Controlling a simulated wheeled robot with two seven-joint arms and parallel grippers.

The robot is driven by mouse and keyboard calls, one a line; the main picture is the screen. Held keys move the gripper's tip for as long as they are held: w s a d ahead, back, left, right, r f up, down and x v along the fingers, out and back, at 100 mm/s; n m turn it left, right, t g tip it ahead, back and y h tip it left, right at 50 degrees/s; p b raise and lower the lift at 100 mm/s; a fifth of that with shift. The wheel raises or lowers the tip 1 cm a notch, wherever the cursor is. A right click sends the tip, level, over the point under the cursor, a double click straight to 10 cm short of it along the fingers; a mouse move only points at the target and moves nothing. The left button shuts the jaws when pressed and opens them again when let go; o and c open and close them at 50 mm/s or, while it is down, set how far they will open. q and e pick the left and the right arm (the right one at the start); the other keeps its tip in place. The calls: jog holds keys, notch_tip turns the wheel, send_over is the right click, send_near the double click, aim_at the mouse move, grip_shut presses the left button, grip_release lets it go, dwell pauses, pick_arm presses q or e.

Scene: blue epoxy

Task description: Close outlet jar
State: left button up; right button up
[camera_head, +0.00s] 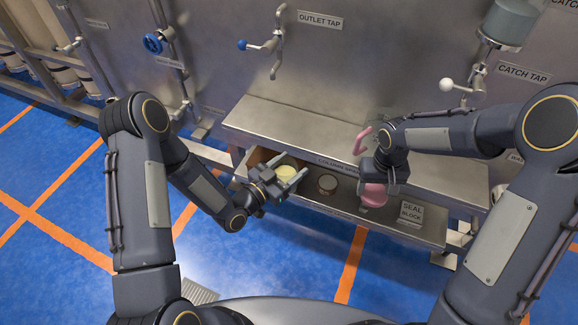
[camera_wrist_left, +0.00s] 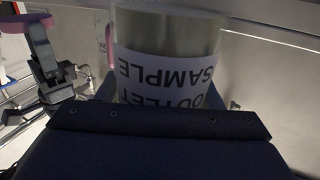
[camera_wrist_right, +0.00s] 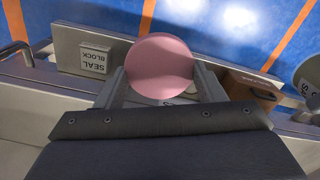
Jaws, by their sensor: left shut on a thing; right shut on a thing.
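The outlet jar (camera_wrist_left: 168,75) has clear walls and a white label reading "OUTLET SAMPLE". In the head view its pale yellow top (camera_head: 288,172) sits between the fingers of my left gripper (camera_head: 290,178), which is shut on it at the shelf's left end. My right gripper (camera_head: 380,190) is shut on a pink round piece (camera_head: 373,196), perhaps a lid, over the shelf right of the jar. Its flat disc faces the right wrist camera (camera_wrist_right: 158,68). The jar and the pink piece are apart. The disc hides what lies behind it.
A white "SEAL BLOCK" (camera_head: 410,213) is at the shelf's right. A brown box (camera_wrist_right: 250,88) is near the left end. A pink bar (camera_head: 362,140) shows behind my right gripper.

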jog(key=w+a+r+n, duration=0.2)
jog(key=a+r, duration=0.4)
jog(key=a, duration=0.6)
jog(key=w+a+r+n, duration=0.2)
jog(key=a+r, duration=0.5)
jog(key=a, duration=0.5)
jog(key=shift+a, duration=0.15)
jog(key=shift+f, duration=0.1)
jog(key=shift+f, duration=1.95)
jog(key=shift+s, duration=0.1)
pick_arm(q)
jog(key=shift+r, duration=0.15)
pick_arm(e)
notch_tip(320, 180, down, 2)
pick_arm(q)
jog(key=shift+d+r, duration=0.1)
pick_arm(e)
jog(key=shift+f, duration=0.1)
